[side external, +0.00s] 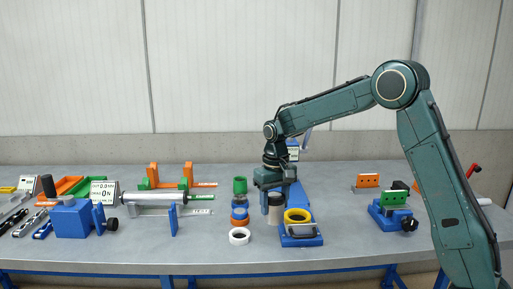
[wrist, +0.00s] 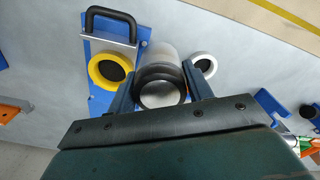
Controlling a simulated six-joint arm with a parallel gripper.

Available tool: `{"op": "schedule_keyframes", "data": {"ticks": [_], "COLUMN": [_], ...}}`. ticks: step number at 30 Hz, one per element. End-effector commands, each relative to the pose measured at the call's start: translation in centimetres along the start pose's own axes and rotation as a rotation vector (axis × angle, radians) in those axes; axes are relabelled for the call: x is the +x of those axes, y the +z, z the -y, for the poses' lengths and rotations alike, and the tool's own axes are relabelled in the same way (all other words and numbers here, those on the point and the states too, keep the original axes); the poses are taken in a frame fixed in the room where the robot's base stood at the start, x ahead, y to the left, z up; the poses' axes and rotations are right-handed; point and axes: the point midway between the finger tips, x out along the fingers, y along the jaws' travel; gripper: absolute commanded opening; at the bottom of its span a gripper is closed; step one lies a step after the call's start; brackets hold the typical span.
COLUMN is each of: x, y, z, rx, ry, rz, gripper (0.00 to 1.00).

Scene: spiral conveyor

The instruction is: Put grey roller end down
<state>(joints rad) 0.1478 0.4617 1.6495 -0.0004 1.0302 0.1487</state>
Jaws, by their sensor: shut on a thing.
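The grey roller (side external: 274,214) is upright between the jaws of my gripper (side external: 275,200), just left of the blue board with the yellow ring. Its dark-rimmed upper end (wrist: 162,88) faces the camera in the wrist view, with the pale body below it. My gripper (wrist: 157,80) is shut on the roller, one blue finger on each side. The roller's lower end is close to the bench top; I cannot tell whether it touches.
A blue board (side external: 302,240) with a yellow ring (side external: 297,216) and black handle lies right of the roller. A white ring (side external: 239,236) and a stack of coloured rings (side external: 240,205) are to its left.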

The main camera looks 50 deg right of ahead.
Motion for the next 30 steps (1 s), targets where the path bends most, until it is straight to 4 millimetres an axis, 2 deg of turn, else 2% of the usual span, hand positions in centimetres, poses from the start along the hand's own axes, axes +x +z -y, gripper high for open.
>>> {"op": "schedule_keyframes", "data": {"ticks": [5,11,21,30], "x": [-0.1,-0.3,-0.8,-0.8], "y": [-0.6,-2.2,-6.4,-9.2], "z": [0.4,1.7,5.9,10.1], "rx": [-0.006,-0.030,-0.103,-0.172], "ry": [0.000,0.000,0.000,0.000], "rz": [-0.001,-0.001,-0.002,-0.001], "gripper": [0.23,0.23,0.23,0.23]}}
